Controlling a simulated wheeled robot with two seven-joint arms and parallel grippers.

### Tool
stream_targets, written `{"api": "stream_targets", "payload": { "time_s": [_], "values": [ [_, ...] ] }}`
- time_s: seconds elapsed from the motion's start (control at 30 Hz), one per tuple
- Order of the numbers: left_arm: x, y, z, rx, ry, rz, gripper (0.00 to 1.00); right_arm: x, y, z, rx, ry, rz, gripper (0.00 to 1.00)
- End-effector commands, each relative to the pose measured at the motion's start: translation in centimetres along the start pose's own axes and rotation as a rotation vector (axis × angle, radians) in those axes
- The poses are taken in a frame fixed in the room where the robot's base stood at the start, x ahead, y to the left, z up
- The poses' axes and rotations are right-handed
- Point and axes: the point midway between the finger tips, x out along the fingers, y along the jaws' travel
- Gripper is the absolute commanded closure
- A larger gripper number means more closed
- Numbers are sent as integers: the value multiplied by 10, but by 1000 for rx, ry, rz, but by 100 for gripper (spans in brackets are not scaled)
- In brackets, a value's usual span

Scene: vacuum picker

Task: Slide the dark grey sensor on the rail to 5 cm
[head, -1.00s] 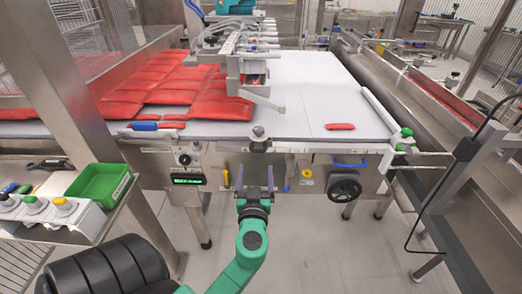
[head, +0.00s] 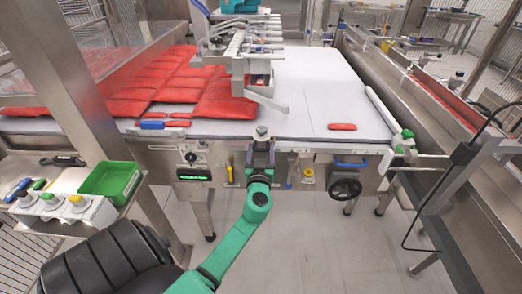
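The dark grey sensor (head: 262,133) with its round top sits on the front edge of the white conveyor table, near the middle of the picture. Its lower part is largely hidden behind my gripper. My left gripper (head: 261,150) is right in front of and below it, with fingers pointing away from me. The two fingers stand apart, one to each side of the sensor's lower part; I cannot tell whether they touch it. The rail and any scale marks are too small to read here. My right gripper is not in view.
A picker head (head: 255,50) hangs over the middle. A handwheel (head: 345,188) and yellow lever (head: 229,173) are below the edge. A green tray (head: 110,180) stands left.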

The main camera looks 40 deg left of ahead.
Motion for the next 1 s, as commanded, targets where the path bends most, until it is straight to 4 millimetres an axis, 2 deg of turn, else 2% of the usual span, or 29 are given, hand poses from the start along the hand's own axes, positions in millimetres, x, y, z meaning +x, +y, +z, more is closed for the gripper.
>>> {"api": "stream_targets", "payload": {
  "time_s": [0.17,0.27,0.43,0.57,0.7,0.97,1.0],
  "values": [
    [0,6,4,-3,0,-1,100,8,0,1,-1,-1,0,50],
    [0,24,9,-7,1,0,100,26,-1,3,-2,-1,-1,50],
    [0,68,13,-11,2,1,100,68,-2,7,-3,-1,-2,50],
    [0,94,10,-7,0,1,100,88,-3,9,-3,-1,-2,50],
    [0,105,4,1,-3,0,100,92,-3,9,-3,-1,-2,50],
    [0,105,2,3,-5,0,100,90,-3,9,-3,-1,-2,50],
    [0,105,2,3,-5,0,21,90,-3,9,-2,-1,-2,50]
  ]
}}
